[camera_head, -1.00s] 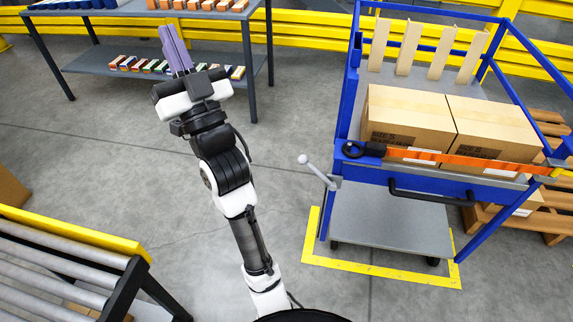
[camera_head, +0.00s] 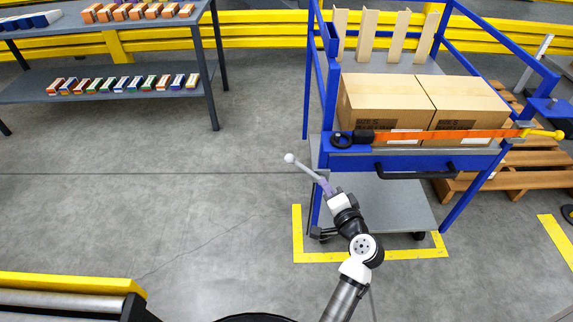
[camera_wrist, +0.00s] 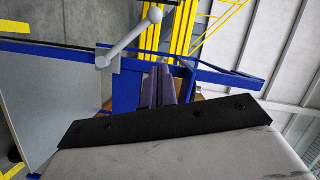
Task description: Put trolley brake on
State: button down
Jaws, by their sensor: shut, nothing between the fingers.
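The blue trolley (camera_head: 396,163) stands on the right, inside a yellow floor outline. Its brake lever (camera_head: 304,166) is a grey rod with a pale ball knob, sticking out up and to the left from the trolley's left front post. It also shows in the wrist view (camera_wrist: 131,38), running from a grey bracket up to the ball. My gripper (camera_head: 324,185) has purple fingers and is shut and empty. It is close by the lever's bracket end in the head view. In the wrist view the fingers (camera_wrist: 160,86) lie below and right of the lever, apart from it in the picture. Actual contact cannot be told.
Cardboard boxes (camera_head: 385,105) sit on the trolley behind an orange strap (camera_head: 450,134). A black handle (camera_head: 414,174) crosses its front. A shelf (camera_head: 110,85) with small boxes stands at the upper left, a roller conveyor (camera_head: 75,284) at the lower left. Floor between is clear.

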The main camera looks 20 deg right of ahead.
jog(key=shift+d, duration=0.1)
jog(key=p, duration=0.3)
send_near(293, 163)
jog(key=w+d+r, duration=0.2)
jog(key=w+d, duration=0.2)
jog(key=w+a, duration=0.1)
jog(key=w+a+f, duration=0.1)
jog(key=a, duration=0.1)
jog(key=shift+w+p, duration=0.3)
jog(key=shift+w, duration=0.05)
jog(key=shift+a+f, duration=0.15)
jog(key=shift+w+a+f+n+b, duration=0.2)
jog(key=shift+a+f+n+b, duration=0.25)
jog(key=shift+a+f+n, duration=0.15)
jog(key=w+a+f+n+g+h+b, duration=0.1)
jog(key=a+f+n+h+b, duration=0.3)
jog(key=f+n, duration=0.4)
jog(key=shift+f+n+g+b, duration=0.3)
jog(key=shift+f+g+b, duration=0.6)
jog(key=shift+f, duration=2.1)
